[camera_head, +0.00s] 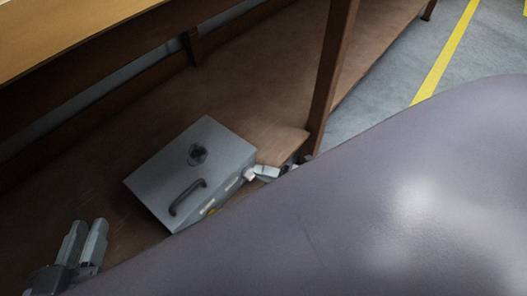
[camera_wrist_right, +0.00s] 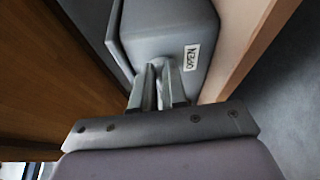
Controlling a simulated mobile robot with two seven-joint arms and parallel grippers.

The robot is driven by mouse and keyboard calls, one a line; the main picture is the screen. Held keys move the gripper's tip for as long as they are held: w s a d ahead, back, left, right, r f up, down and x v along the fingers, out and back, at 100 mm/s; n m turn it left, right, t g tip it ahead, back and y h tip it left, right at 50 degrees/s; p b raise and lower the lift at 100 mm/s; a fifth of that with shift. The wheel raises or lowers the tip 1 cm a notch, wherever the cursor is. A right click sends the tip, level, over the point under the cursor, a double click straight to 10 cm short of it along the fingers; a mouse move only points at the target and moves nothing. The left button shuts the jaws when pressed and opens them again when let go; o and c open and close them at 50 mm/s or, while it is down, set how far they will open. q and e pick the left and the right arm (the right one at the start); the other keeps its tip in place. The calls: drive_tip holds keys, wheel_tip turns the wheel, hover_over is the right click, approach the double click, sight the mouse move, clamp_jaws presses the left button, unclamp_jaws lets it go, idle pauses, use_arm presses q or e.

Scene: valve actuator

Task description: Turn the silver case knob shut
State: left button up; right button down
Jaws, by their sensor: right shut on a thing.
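The silver case (camera_head: 218,150) lies on the low wooden shelf, with a dark handle (camera_head: 187,196) and a dark round fitting (camera_head: 197,154) on its top. Its grey side also shows in the right wrist view (camera_wrist_right: 165,22). My right gripper (camera_head: 257,173) is at the case's right-hand side near its front corner. In the right wrist view its fingers (camera_wrist_right: 158,68) are shut against the case side on the small knob, which they mostly hide. My left gripper (camera_head: 89,224) is at the lower left, apart from the case, with a narrow gap between its fingers.
The brown wooden shelf (camera_head: 262,110) has bare room behind the case. A wooden post (camera_head: 331,70) stands to the right of the case, and the table top (camera_head: 60,35) hangs over the shelf. My grey arm covers the lower right of the head view.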

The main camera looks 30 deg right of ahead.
drive_tip(key=shift+a, duration=0.1)
drive_tip(key=c, duration=1.2)
unclamp_jaws()
drive_tip(key=shift+o, duration=0.2)
use_arm(q)
drive_tip(key=shift+w+d+f+p, duration=0.1)
drive_tip(key=shift+w+d+p, duration=0.15)
drive_tip(key=shift+p, duration=0.3)
use_arm(e)
drive_tip(key=v, duration=0.7)
use_arm(q)
drive_tip(key=shift+s, duration=0.1)
